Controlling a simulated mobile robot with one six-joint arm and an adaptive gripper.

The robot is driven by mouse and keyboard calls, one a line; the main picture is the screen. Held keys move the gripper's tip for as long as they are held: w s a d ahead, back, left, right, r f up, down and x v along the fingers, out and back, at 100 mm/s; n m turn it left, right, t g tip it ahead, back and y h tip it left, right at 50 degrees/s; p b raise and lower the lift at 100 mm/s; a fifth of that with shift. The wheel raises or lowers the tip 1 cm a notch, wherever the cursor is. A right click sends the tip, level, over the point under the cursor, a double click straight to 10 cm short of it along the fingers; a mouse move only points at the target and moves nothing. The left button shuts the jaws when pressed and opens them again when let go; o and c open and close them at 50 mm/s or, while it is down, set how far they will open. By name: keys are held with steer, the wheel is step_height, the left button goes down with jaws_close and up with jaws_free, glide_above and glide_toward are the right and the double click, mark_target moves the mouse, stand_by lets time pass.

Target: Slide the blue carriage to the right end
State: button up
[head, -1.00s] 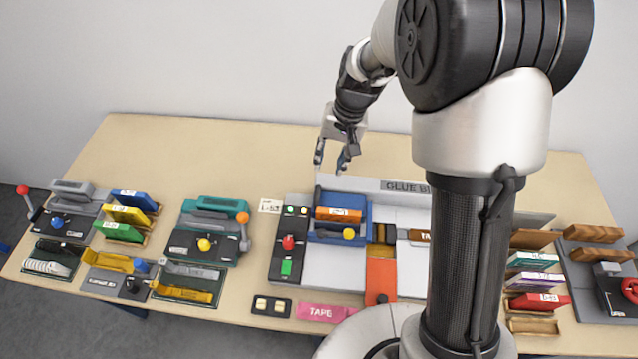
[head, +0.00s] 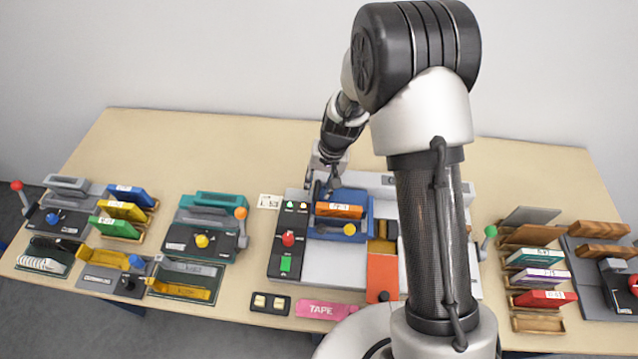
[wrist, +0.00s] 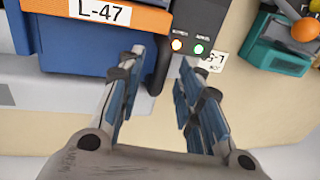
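The blue carriage (head: 355,200) sits at the left end of the grey glue machine, with an orange labelled bar (head: 340,211) and a yellow knob (head: 349,229) on it. In the wrist view the blue carriage (wrist: 85,40) lies left of the fingers, its orange bar reading L-47. My gripper (head: 325,190) is at the back left corner of the carriage. In the wrist view my gripper (wrist: 162,60) is open, with fingers apart. A dark narrow part shows between them beside the carriage; I cannot tell whether they touch it.
A black panel (head: 281,250) with a red button and green switch stands left of the carriage. An orange plate (head: 382,277) lies front right. My arm hides the machine's right part. Coloured fixtures (head: 205,240) stand left and racks (head: 540,278) right.

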steer(key=shift+c, duration=0.6)
jaws_close()
